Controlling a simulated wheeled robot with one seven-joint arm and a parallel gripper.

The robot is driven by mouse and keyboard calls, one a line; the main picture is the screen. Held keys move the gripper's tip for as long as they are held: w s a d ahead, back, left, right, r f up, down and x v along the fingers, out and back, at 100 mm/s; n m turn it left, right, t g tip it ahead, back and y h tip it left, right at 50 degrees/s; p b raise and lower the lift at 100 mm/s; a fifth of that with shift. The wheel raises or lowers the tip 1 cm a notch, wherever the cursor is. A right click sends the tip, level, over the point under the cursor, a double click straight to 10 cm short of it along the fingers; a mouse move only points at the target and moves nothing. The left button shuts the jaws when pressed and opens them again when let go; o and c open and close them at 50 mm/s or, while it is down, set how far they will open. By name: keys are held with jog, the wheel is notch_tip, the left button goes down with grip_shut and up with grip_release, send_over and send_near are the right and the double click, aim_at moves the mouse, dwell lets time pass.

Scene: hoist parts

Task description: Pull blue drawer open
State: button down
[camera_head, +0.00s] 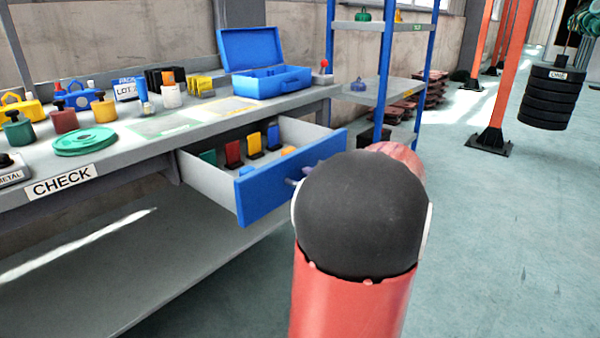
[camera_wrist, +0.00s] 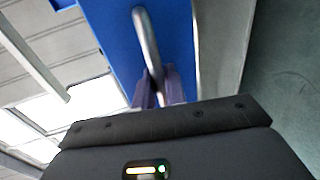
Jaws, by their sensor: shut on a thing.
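The blue drawer (camera_head: 292,186) is pulled out from under the workbench, and its grey inside shows several coloured parts. In the wrist view its blue front (camera_wrist: 112,38) has a metal bar handle (camera_wrist: 147,42). My gripper (camera_wrist: 160,88) is shut on the handle, its purple fingers at one end of the bar. In the head view my gripper (camera_head: 300,180) shows only partly at the drawer front, with my arm hiding the rest and most of the handle.
The workbench (camera_head: 130,165) carries an open blue toolbox (camera_head: 265,80), a green disc (camera_head: 85,141) and several coloured parts. A shelf rack (camera_head: 375,90) stands behind the drawer. Black stacked weights (camera_head: 550,97) hang at the right. The floor (camera_head: 500,220) right of my arm is clear.

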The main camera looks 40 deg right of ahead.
jog(key=shift+s, duration=0.55)
jog(key=c, duration=1.8)
grip_release()
jog(key=v, duration=0.7)
jog(key=shift+s+r, duration=0.1)
jog(key=shift+s, duration=0.3)
